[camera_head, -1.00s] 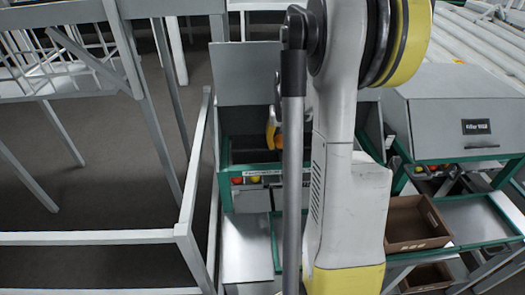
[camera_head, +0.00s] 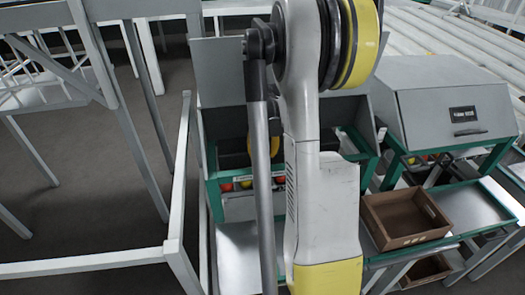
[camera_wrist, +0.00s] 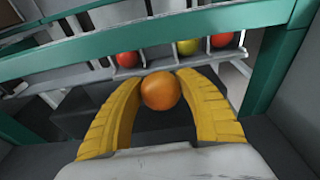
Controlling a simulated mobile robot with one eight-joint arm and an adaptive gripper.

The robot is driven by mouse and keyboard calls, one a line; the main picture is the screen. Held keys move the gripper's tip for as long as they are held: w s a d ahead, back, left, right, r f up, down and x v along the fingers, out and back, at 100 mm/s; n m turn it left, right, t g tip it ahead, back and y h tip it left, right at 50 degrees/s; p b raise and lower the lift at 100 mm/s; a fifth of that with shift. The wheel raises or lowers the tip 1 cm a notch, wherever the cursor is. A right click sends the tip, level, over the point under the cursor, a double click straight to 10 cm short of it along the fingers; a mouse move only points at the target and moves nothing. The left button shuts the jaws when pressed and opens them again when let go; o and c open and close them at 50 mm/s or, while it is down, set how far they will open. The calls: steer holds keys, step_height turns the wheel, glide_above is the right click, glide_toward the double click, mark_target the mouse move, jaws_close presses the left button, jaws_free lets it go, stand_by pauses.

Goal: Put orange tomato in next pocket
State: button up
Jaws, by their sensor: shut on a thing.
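An orange tomato (camera_wrist: 161,91) sits between the yellow fingertips of my gripper (camera_wrist: 160,88) in the wrist view. The gripper is shut on it and holds it over a dark surface, in front of a green frame bar. Beyond the bar, a light grey row of pockets (camera_wrist: 157,56) holds a red tomato (camera_wrist: 127,59), a yellow tomato (camera_wrist: 188,47) and another red tomato (camera_wrist: 222,40). A gap without a tomato shows between the left red one and the yellow one. In the head view my arm hides most of the gripper, and the held tomato cannot be made out.
The green frame bar (camera_wrist: 150,41) crosses in front of the pockets, with a green post (camera_wrist: 272,72) at right. A white railing (camera_head: 179,175) stands at left.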

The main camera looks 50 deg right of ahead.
mark_target(263, 153)
step_height(263, 153, down, 9)
steer(key=b, duration=0.6)
steer(key=shift+f+b, duration=0.1)
steer(key=shift+b, duration=0.3)
steer(key=shift+s+a, duration=0.15)
steer(key=o, duration=0.9)
steer(key=shift+o, duration=0.2)
steer(key=r+p, duration=0.2)
steer(key=r, duration=0.2)
steer(key=s+a+r+p, duration=0.1)
steer(key=r+p, duration=0.2)
steer(key=r, duration=0.1)
steer(key=r+p, duration=0.3)
steer(key=r, duration=0.1)
steer(key=shift+s+a, duration=0.25)
steer(key=shift+s, duration=0.15)
